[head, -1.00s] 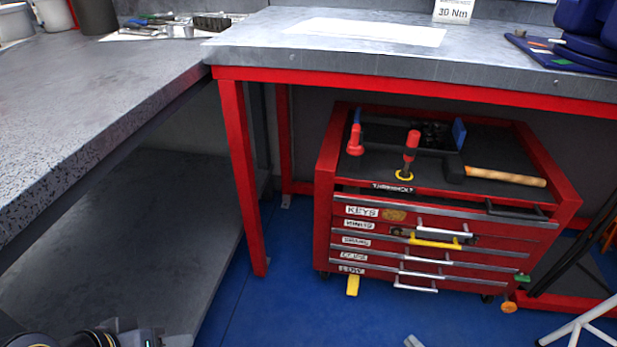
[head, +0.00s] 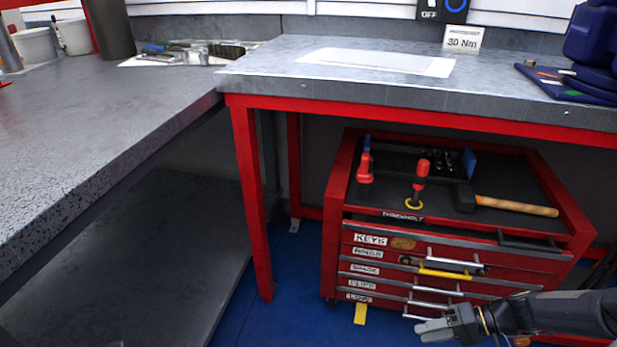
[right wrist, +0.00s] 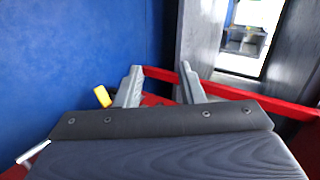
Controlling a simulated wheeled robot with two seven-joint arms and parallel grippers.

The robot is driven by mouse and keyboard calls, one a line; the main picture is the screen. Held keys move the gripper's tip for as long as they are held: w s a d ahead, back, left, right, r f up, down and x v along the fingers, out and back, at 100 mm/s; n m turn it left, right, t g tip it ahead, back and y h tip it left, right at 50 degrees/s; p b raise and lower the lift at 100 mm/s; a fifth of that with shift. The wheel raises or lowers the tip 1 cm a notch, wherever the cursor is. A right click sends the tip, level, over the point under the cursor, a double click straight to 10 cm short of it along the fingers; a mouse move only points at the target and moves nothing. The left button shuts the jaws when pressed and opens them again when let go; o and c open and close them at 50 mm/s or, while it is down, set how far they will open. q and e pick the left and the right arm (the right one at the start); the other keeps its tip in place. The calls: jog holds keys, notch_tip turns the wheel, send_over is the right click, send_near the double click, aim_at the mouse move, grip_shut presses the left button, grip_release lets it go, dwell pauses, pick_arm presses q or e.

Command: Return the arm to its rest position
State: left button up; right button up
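My right arm comes in from the right edge of the head view, low in front of the red tool cabinet (head: 350,200). Its gripper (head: 432,328) is near the lowest drawers. Whether it touches the cabinet cannot be told. In the right wrist view the two grey fingers (right wrist: 160,88) stand apart with nothing between them, so it is open and empty. My left gripper is not in view.
A hammer (head: 517,206) and a red-handled tool (head: 420,178) lie on the cabinet top. The cabinet stands below the grey workbench (head: 270,68). A yellow tab (head: 360,314) sticks out at its foot. Blue floor (head: 300,290) is open in front.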

jog(key=s+a+r+t+h, duration=0.2)
jog(key=s+a+r+h, duration=0.2)
jog(key=s+r, duration=0.5)
jog(key=s+a+r+t+h, duration=0.2)
jog(key=s+a+r+h, duration=0.15)
jog(key=s+r, duration=0.55)
notch_tip(320, 180, up, 40)
jog(key=w+p, duration=0.2)
jog(key=p, duration=3.7)
jog(key=shift+w+d+m, duration=0.2)
jog(key=shift+d+m, duration=0.05)
jog(key=shift+m, duration=0.15)
jog(key=shift+f+h, duration=0.1)
jog(key=shift+h, duration=0.15)
